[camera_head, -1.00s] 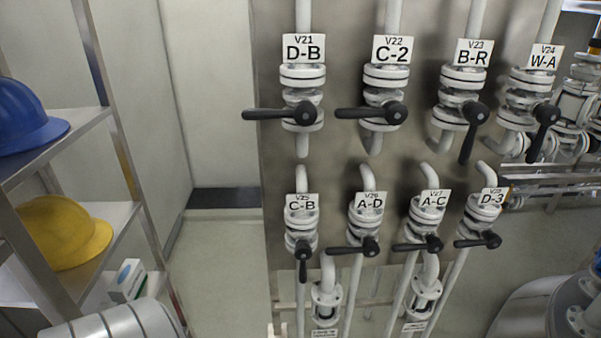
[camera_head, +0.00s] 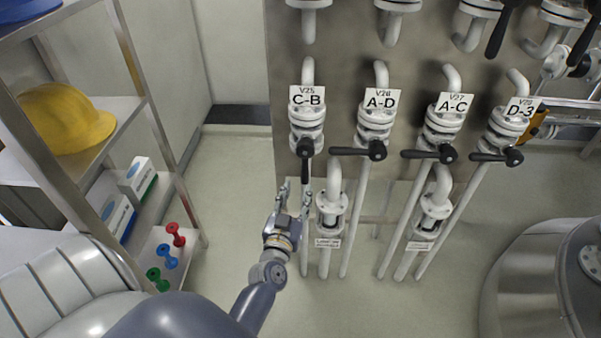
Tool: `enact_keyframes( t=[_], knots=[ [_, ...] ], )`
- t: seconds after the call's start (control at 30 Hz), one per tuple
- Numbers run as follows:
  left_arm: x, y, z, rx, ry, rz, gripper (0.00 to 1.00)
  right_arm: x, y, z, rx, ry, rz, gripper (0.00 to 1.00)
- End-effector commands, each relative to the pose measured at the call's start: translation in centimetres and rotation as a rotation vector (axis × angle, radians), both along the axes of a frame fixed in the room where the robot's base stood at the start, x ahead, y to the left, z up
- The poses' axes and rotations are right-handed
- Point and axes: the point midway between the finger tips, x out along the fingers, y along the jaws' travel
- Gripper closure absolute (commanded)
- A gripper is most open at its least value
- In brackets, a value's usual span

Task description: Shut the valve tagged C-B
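The valve tagged C-B (camera_head: 305,140) is at the left end of the lower valve row. Its black lever hangs straight down, in line with the pipe. My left gripper (camera_head: 296,192) is just below the lever's end in the picture, fingers pointing up toward it. The fingers are spread apart and nothing shows between them. I cannot tell whether a finger touches the lever. My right gripper is not in view.
Valves A-D (camera_head: 374,130), A-C (camera_head: 441,130) and D-3 (camera_head: 507,130) stand to the right, levers pointing left. A shelf (camera_head: 150,110) with a yellow helmet (camera_head: 70,115) is at left. A grey vessel (camera_head: 530,285) stands at lower right.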

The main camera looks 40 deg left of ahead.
Motion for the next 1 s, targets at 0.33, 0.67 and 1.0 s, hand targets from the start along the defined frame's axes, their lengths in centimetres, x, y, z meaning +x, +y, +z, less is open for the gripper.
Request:
enact_keyframes(
  t=[0.33,0.67,1.0],
  knots=[
    [5.9,2.2,0.1,0.002,-0.002,0.0,0.61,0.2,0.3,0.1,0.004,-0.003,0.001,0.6],
    [8.4,3.1,0.0,0.001,0.001,-0.001,0.61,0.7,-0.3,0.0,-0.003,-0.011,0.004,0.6],
    [8.4,3.1,0.0,0.001,0.001,-0.001,0.8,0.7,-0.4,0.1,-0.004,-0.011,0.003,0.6]
  ],
)
